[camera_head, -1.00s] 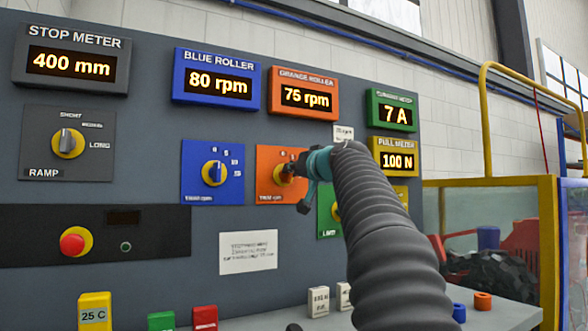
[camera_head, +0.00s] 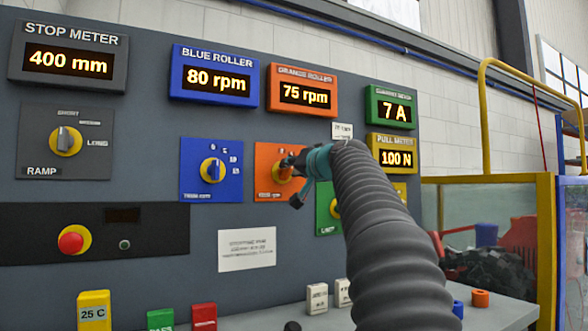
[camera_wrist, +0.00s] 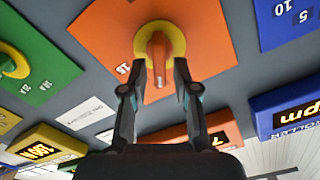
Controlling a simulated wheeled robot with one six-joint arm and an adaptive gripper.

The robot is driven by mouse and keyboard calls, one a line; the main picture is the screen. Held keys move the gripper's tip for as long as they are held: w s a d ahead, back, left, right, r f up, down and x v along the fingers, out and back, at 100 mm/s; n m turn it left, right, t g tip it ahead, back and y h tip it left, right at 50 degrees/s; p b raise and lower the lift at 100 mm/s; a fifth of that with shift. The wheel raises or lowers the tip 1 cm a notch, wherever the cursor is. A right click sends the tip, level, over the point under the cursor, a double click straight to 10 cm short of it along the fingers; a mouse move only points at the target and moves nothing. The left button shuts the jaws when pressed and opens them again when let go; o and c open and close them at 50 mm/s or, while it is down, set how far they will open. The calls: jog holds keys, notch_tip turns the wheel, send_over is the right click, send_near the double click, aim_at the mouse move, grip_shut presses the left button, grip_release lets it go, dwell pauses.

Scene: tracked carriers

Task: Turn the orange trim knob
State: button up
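The orange trim knob (camera_wrist: 158,52) is an orange handle on a yellow ring, set in an orange plate (camera_wrist: 98,32). In the head view the knob's yellow ring (camera_head: 280,174) is partly covered by my gripper (camera_head: 292,168), which is in front of the plate. In the wrist view my gripper (camera_wrist: 157,68) is open, with one fingertip on each side of the knob's handle. A gap shows between each finger and the handle, and I cannot tell how deep the tips reach. The orange roller display (camera_head: 303,95) reads 75 rpm.
The blue knob (camera_head: 213,171) is left of the orange plate. A green plate (camera_head: 326,217) is below right, partly behind my arm. A red button (camera_head: 71,240) is at the lower left. Small blocks, including a yellow one (camera_head: 94,312), stand along the ledge.

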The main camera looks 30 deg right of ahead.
jog(key=shift+s, duration=0.1)
jog(key=s, duration=1.1)
jog(key=shift+s+d, duration=0.2)
jog(key=shift+s, duration=0.2)
